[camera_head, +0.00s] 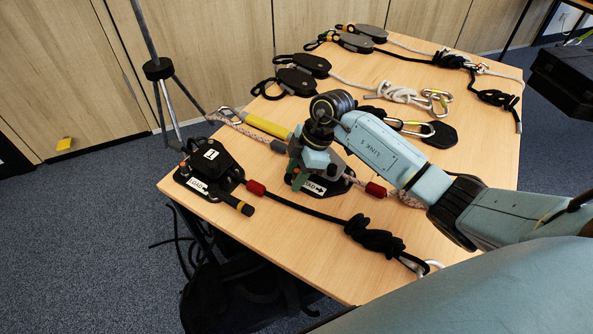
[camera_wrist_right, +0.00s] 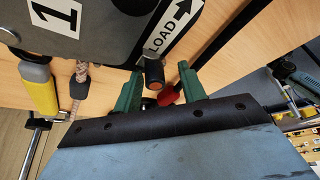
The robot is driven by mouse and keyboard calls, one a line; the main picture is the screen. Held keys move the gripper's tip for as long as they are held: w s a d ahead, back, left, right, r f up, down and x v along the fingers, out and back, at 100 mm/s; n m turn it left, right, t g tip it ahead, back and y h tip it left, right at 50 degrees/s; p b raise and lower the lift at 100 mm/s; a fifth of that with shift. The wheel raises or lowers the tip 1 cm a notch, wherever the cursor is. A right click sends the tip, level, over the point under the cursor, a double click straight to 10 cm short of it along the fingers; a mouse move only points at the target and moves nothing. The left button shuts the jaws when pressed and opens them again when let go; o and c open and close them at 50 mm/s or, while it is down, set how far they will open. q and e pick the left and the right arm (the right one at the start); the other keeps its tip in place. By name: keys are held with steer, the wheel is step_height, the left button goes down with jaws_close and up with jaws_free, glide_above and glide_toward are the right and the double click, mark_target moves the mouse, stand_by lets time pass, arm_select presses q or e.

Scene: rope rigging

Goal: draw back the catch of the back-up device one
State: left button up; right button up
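The back-up device marked 1 (camera_wrist_right: 90,25) fills the top of the right wrist view, with its LOAD arrow plate (camera_wrist_right: 174,28) beside it. In the head view this device (camera_head: 335,183) lies on the table, mostly hidden under my right arm. A short black peg with an orange end (camera_wrist_right: 154,73), which looks like its catch, sticks out from the device. My right gripper (camera_wrist_right: 160,86) is open, with one green finger on each side of the peg. In the head view the right gripper (camera_head: 300,176) points down at the device. My left gripper is out of view.
A similar device (camera_head: 212,168) with a black handle lies at the table's left corner. A yellow connector (camera_head: 266,125) and rope run beside device one. A black knotted rope (camera_head: 372,236) lies in front. Pulleys (camera_head: 302,65) and carabiners (camera_head: 412,128) lie farther back.

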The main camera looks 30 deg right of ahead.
mark_target(297, 171)
steer(key=shift+d, duration=0.1)
steer(key=shift+d+r, duration=0.1)
steer(key=shift+r, duration=0.2)
steer(key=p+v, duration=0.1)
steer(key=v, duration=0.3)
steer(key=shift+d+r, duration=0.1)
steer(key=shift+r, duration=0.1)
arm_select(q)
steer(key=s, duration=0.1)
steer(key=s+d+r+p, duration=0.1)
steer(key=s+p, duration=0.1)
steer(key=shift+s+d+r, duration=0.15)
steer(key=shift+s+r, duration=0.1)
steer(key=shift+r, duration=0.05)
arm_select(e)
steer(key=v, duration=0.8)
steer(key=shift+r, duration=0.15)
